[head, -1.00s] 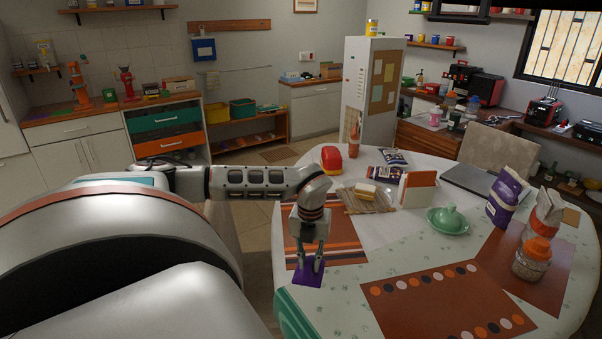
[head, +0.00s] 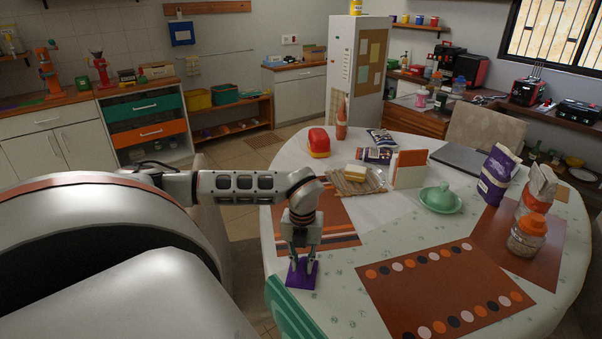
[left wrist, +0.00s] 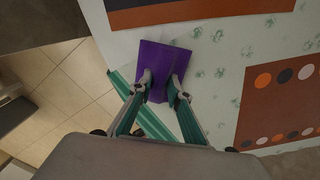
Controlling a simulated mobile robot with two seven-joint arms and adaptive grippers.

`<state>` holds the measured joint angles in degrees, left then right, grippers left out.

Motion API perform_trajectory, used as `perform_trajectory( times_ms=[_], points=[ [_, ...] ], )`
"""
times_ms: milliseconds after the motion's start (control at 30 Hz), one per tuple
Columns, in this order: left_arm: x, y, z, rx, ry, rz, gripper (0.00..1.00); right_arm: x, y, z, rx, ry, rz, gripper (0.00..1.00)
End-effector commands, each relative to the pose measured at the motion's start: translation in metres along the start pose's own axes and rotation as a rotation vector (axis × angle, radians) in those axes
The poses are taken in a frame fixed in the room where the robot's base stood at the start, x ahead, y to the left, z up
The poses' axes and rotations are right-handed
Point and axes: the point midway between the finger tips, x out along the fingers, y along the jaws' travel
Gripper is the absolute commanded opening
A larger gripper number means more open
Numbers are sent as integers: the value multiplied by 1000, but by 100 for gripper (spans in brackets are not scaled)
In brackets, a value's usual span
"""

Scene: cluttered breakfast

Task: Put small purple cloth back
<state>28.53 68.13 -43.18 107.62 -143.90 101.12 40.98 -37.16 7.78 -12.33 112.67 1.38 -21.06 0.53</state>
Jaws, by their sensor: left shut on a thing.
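The small purple cloth (head: 301,274) is at the near left edge of the white table, beside the striped orange placemat. My left gripper (head: 302,266) points down at it and is shut on it. In the left wrist view the purple cloth (left wrist: 161,66) shows between and beyond the fingertips (left wrist: 161,84), pinched up along its middle. I cannot tell whether the cloth is lifted or still touches the table. My right gripper is in neither current view.
The table holds a green lidded dish (head: 440,199), a sandwich board (head: 352,184), a red-and-yellow object (head: 319,143), a purple bag (head: 496,175) and an orange-lidded jar (head: 527,236). Open drawers (head: 147,120) stand behind.

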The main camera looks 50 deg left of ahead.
Motion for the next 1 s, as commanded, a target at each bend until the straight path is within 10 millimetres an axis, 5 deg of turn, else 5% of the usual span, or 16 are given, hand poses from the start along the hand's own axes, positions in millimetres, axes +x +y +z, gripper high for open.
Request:
perform_trajectory(
  times_ms=[133, 167, 233, 667, 1000],
  points=[
    [2, 0, 0, 0, 0, 0, 0, 1, 2, 4, -3, -4, 2, 40],
    [2, 0, 0, 0, 0, 0, 23, 1, 2, 4, -4, -4, 2, 40],
    [2, 0, 0, 0, 0, 0, 34, 1, 2, 5, -4, -7, 2, 40],
    [-6, 0, 1, -1, -2, -1, 34, 0, 2, 5, -4, -9, 1, 40],
    [-69, 0, 2, 0, -5, -3, 34, 0, 2, 3, -4, -6, 2, 40]
  ],
)
